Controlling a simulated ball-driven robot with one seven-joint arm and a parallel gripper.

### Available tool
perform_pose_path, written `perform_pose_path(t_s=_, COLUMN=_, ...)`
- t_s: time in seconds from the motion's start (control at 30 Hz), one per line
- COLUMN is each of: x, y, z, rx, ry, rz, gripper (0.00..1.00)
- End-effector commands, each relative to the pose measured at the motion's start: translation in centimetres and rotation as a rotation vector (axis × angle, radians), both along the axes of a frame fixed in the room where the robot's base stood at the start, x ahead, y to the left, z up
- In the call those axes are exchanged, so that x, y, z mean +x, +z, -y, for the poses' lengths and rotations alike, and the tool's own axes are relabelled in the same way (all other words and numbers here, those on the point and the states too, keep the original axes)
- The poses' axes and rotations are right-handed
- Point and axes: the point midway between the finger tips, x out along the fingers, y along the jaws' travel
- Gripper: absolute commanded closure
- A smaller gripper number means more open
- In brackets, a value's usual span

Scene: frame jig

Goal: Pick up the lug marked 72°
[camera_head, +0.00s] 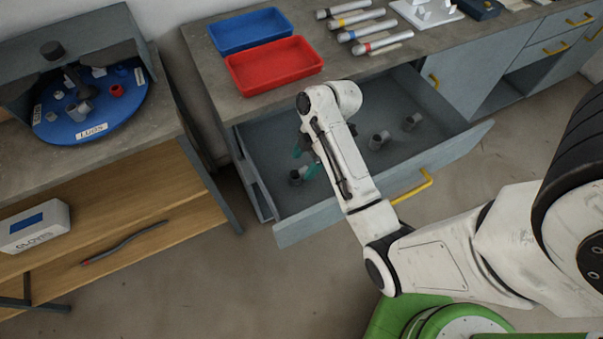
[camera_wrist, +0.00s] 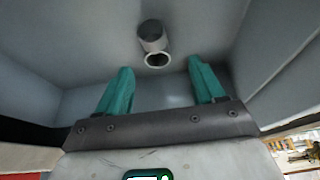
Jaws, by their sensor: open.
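Several grey lugs stand apart in the open drawer (camera_head: 345,205): one at the near left (camera_head: 296,177), one in the middle (camera_head: 379,140) and one farther right (camera_head: 411,121). No 72° marking can be read on any of them. My gripper (camera_head: 305,160) is in the drawer close above the near-left lug, its teal fingers apart. In the wrist view a grey lug with a round pale open end (camera_wrist: 153,43) lies just beyond the two spread fingertips, roughly centred between them. Nothing is between the fingers. My arm hides part of the drawer.
The drawer walls (camera_wrist: 275,60) rise around the gripper. A blue tray (camera_head: 250,30) and a red tray (camera_head: 273,64) sit on the counter above, beside several marked cylinders (camera_head: 367,31). A blue turntable labelled LUGS (camera_head: 120,108) holds more parts at left.

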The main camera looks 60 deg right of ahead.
Motion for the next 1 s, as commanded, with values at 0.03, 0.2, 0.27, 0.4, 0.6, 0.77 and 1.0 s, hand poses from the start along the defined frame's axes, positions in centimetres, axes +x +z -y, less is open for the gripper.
perform_pose_path(t_s=0.03, x=0.1, y=-0.5, z=-0.2, rx=0.001, ry=0.002, rz=-0.001, gripper=0.32)
perform_pose_path(t_s=0.2, x=0.4, y=-1.5, z=-0.5, rx=-0.001, ry=0.000, rz=-0.001, gripper=0.32)
perform_pose_path(t_s=0.27, x=0.5, y=-1.9, z=-0.7, rx=0.000, ry=0.001, rz=-0.002, gripper=0.32)
perform_pose_path(t_s=0.4, x=1.2, y=-3.5, z=-1.3, rx=0.001, ry=0.001, rz=-0.004, gripper=0.32)
perform_pose_path(t_s=0.6, x=1.8, y=-5.7, z=-1.9, rx=-0.001, ry=-0.001, rz=-0.001, gripper=0.32)
perform_pose_path(t_s=0.77, x=1.8, y=-6.1, z=-2.0, rx=-0.001, ry=-0.001, rz=0.000, gripper=0.32)
perform_pose_path(t_s=1.0, x=1.8, y=-6.1, z=-2.0, rx=-0.001, ry=-0.001, rz=0.000, gripper=0.42)
